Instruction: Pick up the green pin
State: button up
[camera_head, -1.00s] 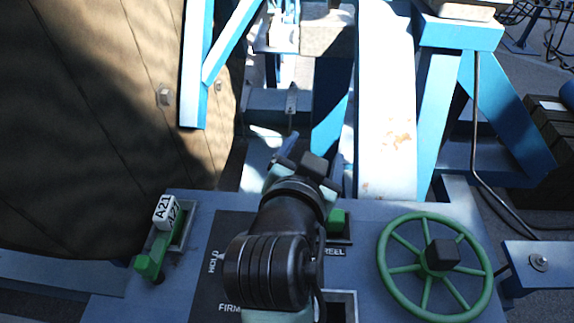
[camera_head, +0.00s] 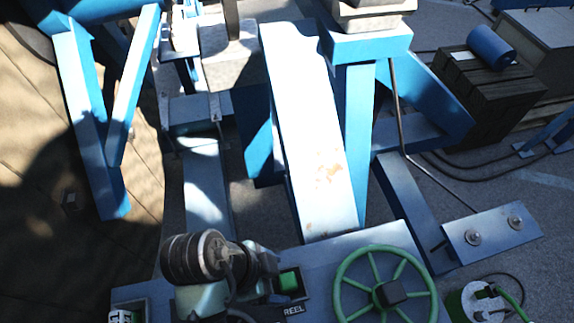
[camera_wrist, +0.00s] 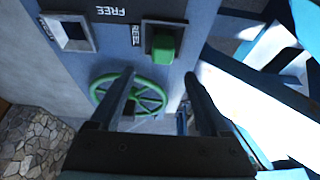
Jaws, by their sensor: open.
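A green block-shaped piece (camera_head: 288,281), likely the green pin, stands in a dark socket beside the REEL label on the blue-grey panel. It also shows near the top of the wrist view (camera_wrist: 163,45). In the head view my arm hides part of the panel, and the fingers cannot be made out.
A green handwheel (camera_head: 386,291) with a dark hub sits right of the socket. An empty square recess (camera_wrist: 72,35) lies near the FREE label. Blue steel beams (camera_head: 355,150) rise behind the panel.

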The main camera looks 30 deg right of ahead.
aim_at(287, 281)
jog(key=x, duration=0.3)
jog(key=shift+f, duration=0.2)
jog(key=shift+w+a+p+x, duration=0.15)
jog(key=shift+p+x, duration=0.3)
jog(key=shift+x, duration=0.85)
jog(key=shift+w+a+p+x, duration=0.1)
jog(key=shift+p+x, duration=0.35)
jog(key=shift+x, duration=0.8)
jog(key=shift+f, duration=0.1)
grip_shut()
